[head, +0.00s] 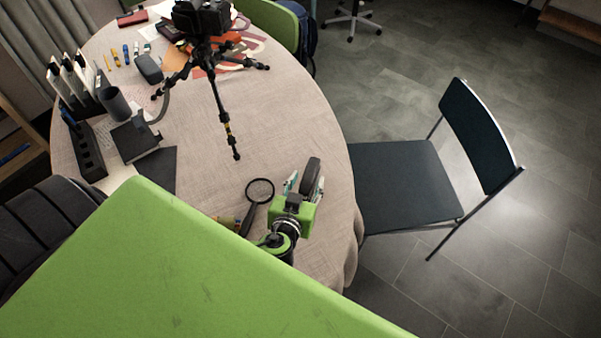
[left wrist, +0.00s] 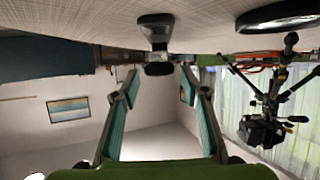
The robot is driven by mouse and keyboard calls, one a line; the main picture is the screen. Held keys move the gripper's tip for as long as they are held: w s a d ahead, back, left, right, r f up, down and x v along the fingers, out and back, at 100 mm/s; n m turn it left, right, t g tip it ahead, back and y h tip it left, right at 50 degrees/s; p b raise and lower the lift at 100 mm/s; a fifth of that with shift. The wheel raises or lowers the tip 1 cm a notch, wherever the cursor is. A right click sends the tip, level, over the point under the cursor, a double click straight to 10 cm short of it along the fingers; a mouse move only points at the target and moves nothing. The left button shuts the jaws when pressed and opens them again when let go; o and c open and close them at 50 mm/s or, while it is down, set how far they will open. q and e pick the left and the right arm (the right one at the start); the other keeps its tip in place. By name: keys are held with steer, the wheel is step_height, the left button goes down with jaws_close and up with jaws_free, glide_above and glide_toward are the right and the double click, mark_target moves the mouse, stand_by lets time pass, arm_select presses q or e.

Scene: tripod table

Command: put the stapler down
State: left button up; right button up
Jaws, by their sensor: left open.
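The dark stapler (head: 311,172) is at the near right part of the table, at the fingers of my left gripper (head: 304,186). In the left wrist view, which is upside down, the stapler (left wrist: 156,32) appears against the tabletop, in line with the gap between the fingers. My left gripper (left wrist: 157,88) is open there, and its two teal-lined fingers stand apart with clear space between them. The stapler's underside is hidden in the head view. My right gripper is not in view.
A magnifying glass (head: 260,191) lies just left of the gripper. A camera on a black tripod (head: 205,50) stands farther back on the table (head: 285,115). A desk organizer (head: 85,150) is at the left. A dark chair (head: 405,180) stands to the right. The table's middle is clear.

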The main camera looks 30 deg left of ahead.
arm_select(q)
steer(key=b+v, duration=0.1)
steer(key=v, duration=0.6)
